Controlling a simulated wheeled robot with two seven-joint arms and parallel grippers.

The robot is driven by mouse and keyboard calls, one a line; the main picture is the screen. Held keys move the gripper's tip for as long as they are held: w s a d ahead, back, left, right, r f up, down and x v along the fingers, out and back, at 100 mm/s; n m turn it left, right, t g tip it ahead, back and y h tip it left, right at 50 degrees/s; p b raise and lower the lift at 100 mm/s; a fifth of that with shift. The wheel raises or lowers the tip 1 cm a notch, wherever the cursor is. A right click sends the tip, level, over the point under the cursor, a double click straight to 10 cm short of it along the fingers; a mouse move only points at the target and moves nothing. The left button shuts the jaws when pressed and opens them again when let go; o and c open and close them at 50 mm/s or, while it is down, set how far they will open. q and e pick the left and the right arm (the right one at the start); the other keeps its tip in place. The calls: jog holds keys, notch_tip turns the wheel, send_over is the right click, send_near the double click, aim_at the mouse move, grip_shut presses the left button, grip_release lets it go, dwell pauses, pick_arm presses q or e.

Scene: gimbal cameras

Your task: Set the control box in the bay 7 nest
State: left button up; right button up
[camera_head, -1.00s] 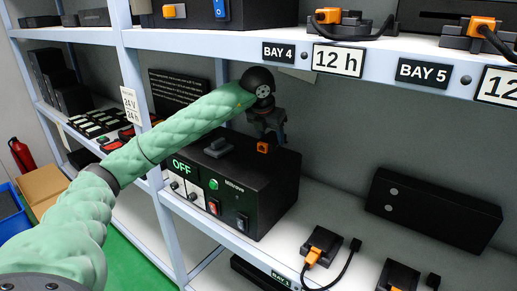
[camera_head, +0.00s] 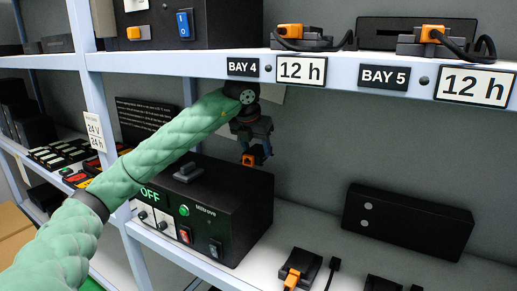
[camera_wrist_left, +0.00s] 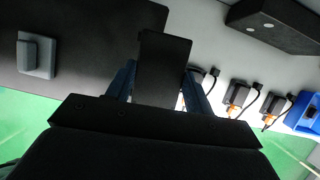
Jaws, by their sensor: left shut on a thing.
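My left gripper (camera_head: 255,155) is shut on a small black control box with an orange part (camera_head: 248,160). It holds it in the air above the right end of the black power unit. In the left wrist view, the dark box (camera_wrist_left: 163,68) sits between the blue fingers (camera_wrist_left: 122,80). On the lower shelf, a black nest with an orange plug (camera_head: 300,268) and a loose cable stands at the right of the unit. Another dark nest (camera_head: 383,284) is cut off by the lower edge. No bay 7 label is readable now. My right gripper is not in view.
The black power unit (camera_head: 205,210) shows OFF and a green button. A long black box (camera_head: 408,222) leans at the back. The upper shelf edge (camera_head: 345,78) with bay 4 and bay 5 labels overhangs the arm. White shelf space lies between unit and long box.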

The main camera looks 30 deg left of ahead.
aim_at(248, 155)
pick_arm(q)
jog(key=shift+s+a+b, duration=0.15)
jog(key=shift+s+b, duration=0.5)
jog(key=shift+s, duration=1.3)
jog(key=shift+s, duration=0.1)
jog(key=shift+s, duration=0.3)
jog(key=s+b, duration=0.2)
jog(key=s, duration=0.4)
jog(key=shift+a, duration=0.3)
jog(key=shift+s, duration=0.1)
jog(key=s+b, duration=0.2)
jog(key=s, duration=0.5)
jog(key=shift+a+b, duration=0.25)
jog(key=shift+b, duration=0.1)
